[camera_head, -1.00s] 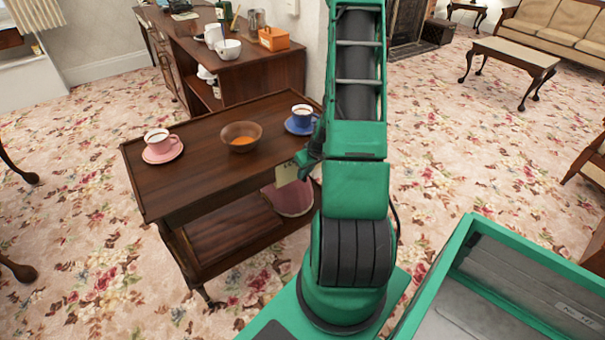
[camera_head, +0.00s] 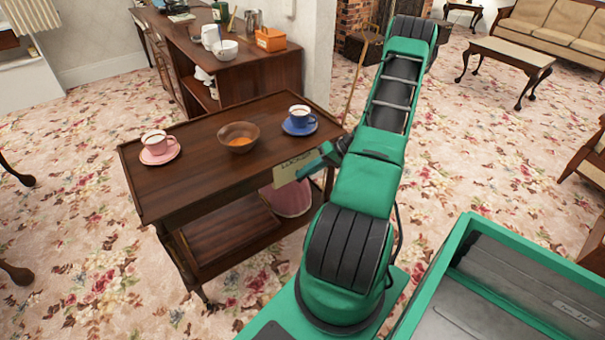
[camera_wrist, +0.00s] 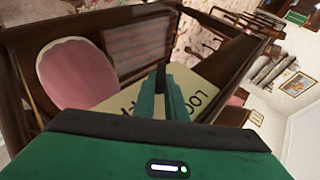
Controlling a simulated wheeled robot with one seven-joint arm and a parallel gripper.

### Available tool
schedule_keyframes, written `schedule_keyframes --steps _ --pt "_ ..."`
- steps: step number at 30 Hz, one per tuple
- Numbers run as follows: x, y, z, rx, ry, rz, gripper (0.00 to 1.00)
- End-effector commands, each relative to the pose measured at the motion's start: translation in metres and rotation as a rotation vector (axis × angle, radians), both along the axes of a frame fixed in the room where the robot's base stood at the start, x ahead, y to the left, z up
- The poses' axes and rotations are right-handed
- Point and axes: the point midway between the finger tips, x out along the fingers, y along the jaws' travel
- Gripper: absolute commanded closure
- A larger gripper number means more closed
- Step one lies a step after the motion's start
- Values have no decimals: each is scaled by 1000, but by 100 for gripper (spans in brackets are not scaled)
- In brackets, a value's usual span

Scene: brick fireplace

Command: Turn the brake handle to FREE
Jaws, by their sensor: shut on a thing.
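My gripper (camera_wrist: 161,88) is shut in the wrist view, at the end of the wooden tea trolley (camera_head: 200,160). A narrow dark piece (camera_wrist: 160,76) shows between its fingertips. I take it for the brake handle, mostly hidden by the fingers. A cream plate (camera_wrist: 128,98) lies just behind the fingers, and part of its dark lettering, "LOC", shows. In the head view the plate (camera_head: 286,177) is at the trolley's near right end, partly covered by my gripper (camera_head: 318,160). The lettering there looks like "LOCKED". The handle cannot be made out in the head view.
The trolley top bears a pink cup and saucer (camera_head: 159,148), a brown bowl (camera_head: 238,137) and a blue cup and saucer (camera_head: 301,120). A pink round thing (camera_wrist: 75,75) is on the lower shelf. A sideboard (camera_head: 255,80) stands behind. Carpet is open at right.

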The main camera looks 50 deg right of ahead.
Motion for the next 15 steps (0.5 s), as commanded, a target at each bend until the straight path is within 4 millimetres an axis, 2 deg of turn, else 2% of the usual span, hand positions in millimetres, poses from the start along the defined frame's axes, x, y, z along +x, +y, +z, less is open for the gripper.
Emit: schedule_keyframes --steps 15 --pt "-2 -6 -10 399 -96 -7 100"
